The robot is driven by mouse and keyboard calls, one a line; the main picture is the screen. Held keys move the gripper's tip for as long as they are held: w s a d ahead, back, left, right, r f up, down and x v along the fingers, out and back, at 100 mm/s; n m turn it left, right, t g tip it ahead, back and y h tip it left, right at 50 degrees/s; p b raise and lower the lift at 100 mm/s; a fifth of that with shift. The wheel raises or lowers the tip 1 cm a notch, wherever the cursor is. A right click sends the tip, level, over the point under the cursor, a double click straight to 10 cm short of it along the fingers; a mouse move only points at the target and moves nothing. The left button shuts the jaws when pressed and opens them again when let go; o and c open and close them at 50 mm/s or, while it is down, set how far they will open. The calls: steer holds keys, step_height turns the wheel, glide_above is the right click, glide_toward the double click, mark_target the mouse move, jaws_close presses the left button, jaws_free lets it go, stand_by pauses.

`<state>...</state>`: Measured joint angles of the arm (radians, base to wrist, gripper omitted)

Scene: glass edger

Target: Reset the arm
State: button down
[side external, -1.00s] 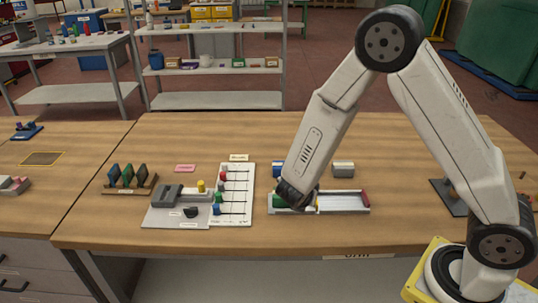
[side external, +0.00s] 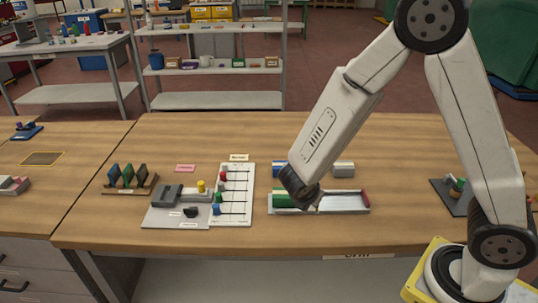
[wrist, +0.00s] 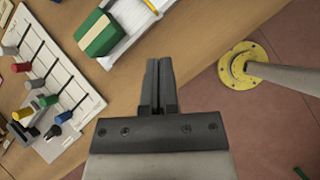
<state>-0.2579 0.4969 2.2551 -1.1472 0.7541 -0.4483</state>
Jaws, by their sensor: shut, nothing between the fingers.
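My gripper (side external: 314,205) hangs over the front of the white tray (side external: 345,208) in the side view, just right of the green block (side external: 284,200) at the tray's left end. In the wrist view my gripper (wrist: 159,64) has its fingers together with nothing between them. The green block (wrist: 97,33) shows there at upper left in the tray, apart from the fingertips. A red piece (side external: 365,199) is at the tray's right end.
A white board with coloured pegs (side external: 234,195) and a grey device (side external: 178,205) stand left of the tray. A blue block (side external: 278,168) and a grey block (side external: 344,169) are behind it. A rack (side external: 129,180) holds dark plates at left. A dark plate (side external: 447,196) lies at right.

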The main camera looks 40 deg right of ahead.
steer(key=s+a+r+m+y, duration=0.2)
steer(key=s+r+m+y, duration=0.3)
steer(key=m, duration=1.4)
steer(key=shift+s+r+m+y, duration=0.2)
steer(key=shift+s+m+y, duration=0.1)
steer(key=shift+s+y, duration=0.85)
